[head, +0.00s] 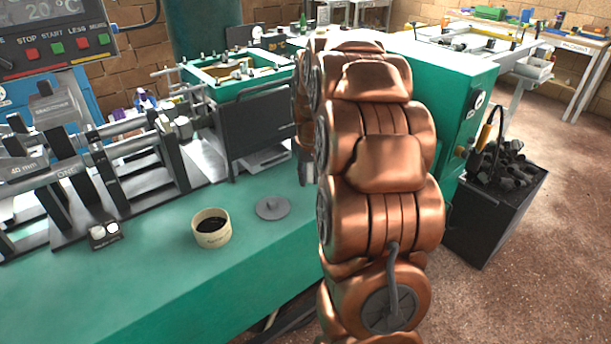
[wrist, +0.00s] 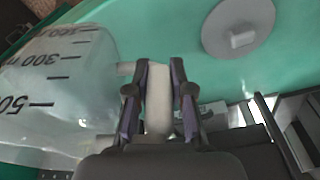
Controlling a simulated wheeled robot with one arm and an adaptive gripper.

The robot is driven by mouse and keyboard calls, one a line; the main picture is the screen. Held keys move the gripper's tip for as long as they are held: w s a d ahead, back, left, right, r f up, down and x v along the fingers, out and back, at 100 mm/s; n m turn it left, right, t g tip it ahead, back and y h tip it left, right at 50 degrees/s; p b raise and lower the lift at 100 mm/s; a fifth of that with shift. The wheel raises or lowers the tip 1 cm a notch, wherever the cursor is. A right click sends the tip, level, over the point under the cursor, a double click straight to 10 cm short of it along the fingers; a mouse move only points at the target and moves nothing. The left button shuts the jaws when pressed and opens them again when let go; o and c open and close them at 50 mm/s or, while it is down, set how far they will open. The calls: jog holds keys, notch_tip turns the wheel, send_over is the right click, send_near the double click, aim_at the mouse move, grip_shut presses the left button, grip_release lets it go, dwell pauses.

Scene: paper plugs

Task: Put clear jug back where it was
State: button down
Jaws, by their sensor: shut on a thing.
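The clear jug (wrist: 60,85) fills the left of the wrist view, with dark graduation marks and numbers on its wall. Its pale handle (wrist: 157,112) runs between the two fingers of my gripper (wrist: 160,78), which is shut on it. The green bench top shows beyond the jug. Whether the jug touches the bench cannot be told. In the head view my copper-coloured arm hides the gripper and the jug.
A grey round lid (head: 272,208) lies on the green bench (head: 150,270), also seen in the wrist view (wrist: 238,28). A cream pot (head: 211,228) with dark contents stands left of it. Machines line the back. A black bin (head: 495,205) stands on the floor at right.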

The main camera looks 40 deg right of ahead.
jog(key=shift+w+d+f, duration=0.1)
jog(key=shift+w+d, duration=0.25)
jog(key=shift+w, duration=0.25)
jog(key=shift+w+d, duration=0.3)
jog(key=shift+w, duration=0.35)
jog(key=shift+w+d+f, duration=0.1)
jog(key=shift+w+d, duration=0.25)
jog(key=shift+w, duration=0.25)
jog(key=shift+w, duration=0.1)
jog(key=shift+w+d, duration=0.1)
jog(key=shift+w, duration=0.05)
jog(key=shift+f+p, duration=0.5)
jog(key=shift+f, duration=1.25)
jog(key=shift+f, duration=0.15)
jog(key=c, duration=1)
grip_release()
jog(key=shift+c, duration=0.2)
